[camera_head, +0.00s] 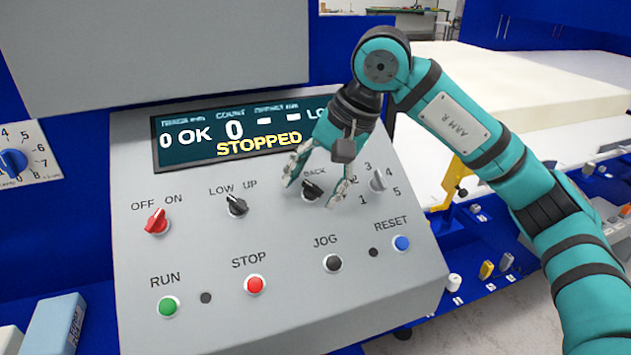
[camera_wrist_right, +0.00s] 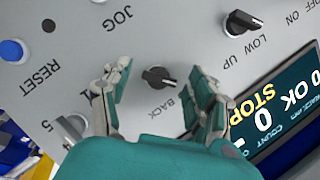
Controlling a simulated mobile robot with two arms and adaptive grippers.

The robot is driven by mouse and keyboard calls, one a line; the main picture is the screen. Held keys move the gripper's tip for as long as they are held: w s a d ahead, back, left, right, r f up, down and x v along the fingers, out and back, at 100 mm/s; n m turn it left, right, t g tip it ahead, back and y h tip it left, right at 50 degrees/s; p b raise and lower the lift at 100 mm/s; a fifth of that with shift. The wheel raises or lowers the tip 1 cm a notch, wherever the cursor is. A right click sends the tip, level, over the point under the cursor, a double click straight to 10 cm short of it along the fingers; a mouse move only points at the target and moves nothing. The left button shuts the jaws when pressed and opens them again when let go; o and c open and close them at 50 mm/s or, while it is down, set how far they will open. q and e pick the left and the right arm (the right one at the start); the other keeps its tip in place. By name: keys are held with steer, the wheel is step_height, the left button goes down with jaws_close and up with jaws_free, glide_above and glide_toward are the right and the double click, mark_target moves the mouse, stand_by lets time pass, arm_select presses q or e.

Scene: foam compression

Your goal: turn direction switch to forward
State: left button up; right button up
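The direction switch (camera_head: 312,188) is a black rotary knob on the grey control panel, under a label reading BACK; the rest of its labelling is hidden behind my gripper. My right gripper (camera_head: 316,187) is open, with its fingers on either side of the knob. In the right wrist view the knob (camera_wrist_right: 159,77) sits between the spread fingertips of the gripper (camera_wrist_right: 158,88), with visible gaps on both sides. Its pointer direction is hard to tell. My left gripper is not in view.
Nearby on the panel (camera_head: 200,325) are the LOW/UP switch (camera_head: 237,205), a numbered grey dial (camera_head: 378,181) close to the right finger, and the JOG button (camera_head: 333,263) below. The display (camera_head: 235,130) above reads STOPPED. A red OFF/ON switch (camera_head: 157,222) stands at left.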

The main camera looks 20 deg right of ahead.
steer(key=v, duration=1.2)
steer(key=shift+f, duration=0.1)
